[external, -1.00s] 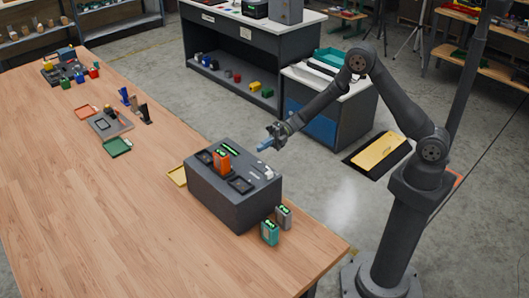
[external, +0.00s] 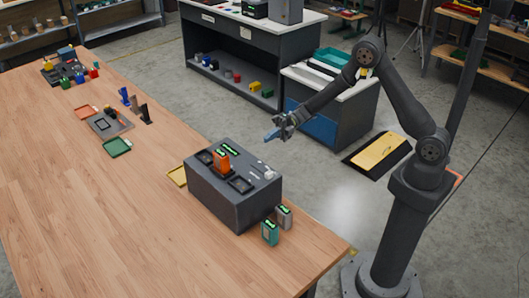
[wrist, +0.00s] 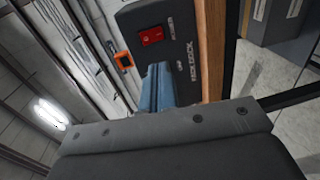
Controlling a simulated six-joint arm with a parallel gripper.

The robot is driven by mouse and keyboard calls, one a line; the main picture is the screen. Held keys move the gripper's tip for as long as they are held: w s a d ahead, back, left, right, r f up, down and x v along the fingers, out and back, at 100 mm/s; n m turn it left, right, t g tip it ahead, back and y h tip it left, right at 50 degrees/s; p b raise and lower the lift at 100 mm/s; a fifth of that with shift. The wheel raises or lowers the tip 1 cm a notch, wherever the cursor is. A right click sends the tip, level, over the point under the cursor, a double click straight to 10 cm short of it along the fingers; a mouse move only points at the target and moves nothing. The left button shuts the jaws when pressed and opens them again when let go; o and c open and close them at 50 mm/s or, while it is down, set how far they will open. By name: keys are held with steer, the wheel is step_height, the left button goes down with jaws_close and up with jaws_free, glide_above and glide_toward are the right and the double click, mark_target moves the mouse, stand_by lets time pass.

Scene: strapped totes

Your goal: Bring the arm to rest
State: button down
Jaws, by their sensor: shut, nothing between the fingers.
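My gripper (external: 271,134) hangs in free air above and beyond the right end of a dark grey box (external: 235,207), clear of it. Its blue fingers also show in the wrist view (wrist: 157,88), shut and empty. An orange pack (external: 221,161) stands upright in the top of the box, with green-lit strips beside it. The wrist view shows the box's dark face (wrist: 150,15) with a red switch (wrist: 151,37) and white lettering, and an orange piece (wrist: 123,61) beyond.
A teal pack (external: 270,233) and a grey pack (external: 284,217) stand beside the box on the wooden table (external: 110,220). Yellow, green and orange trays lie further left. A cabinet (external: 335,110) stands behind my gripper.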

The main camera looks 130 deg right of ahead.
steer(key=w+f, duration=0.2)
steer(key=w, duration=0.5)
steer(key=s+r, duration=0.3)
steer(key=s, duration=0.6)
steer(key=w+d+r+m+g+h, duration=0.1)
steer(key=w+r+g+h, duration=0.3)
steer(key=r, duration=0.6)
steer(key=w+d+r+m+g+h, duration=0.1)
steer(key=w+r+h, duration=0.4)
steer(key=r, duration=0.6)
steer(key=w+a+f+n+y, duration=0.1)
steer(key=w+a+f, duration=0.3)
steer(key=w+a, duration=0.6)
steer(key=w+a+f+n+g+y, duration=0.1)
steer(key=w+a+f+n, duration=0.3)
steer(key=w+a, duration=0.6)
steer(key=a+f, duration=0.1)
steer(key=a, duration=0.4)
steer(key=shift+w+a+f+y, duration=0.2)
steer(key=shift+w+a+y, duration=0.1)
steer(key=shift+w+a, duration=0.1)
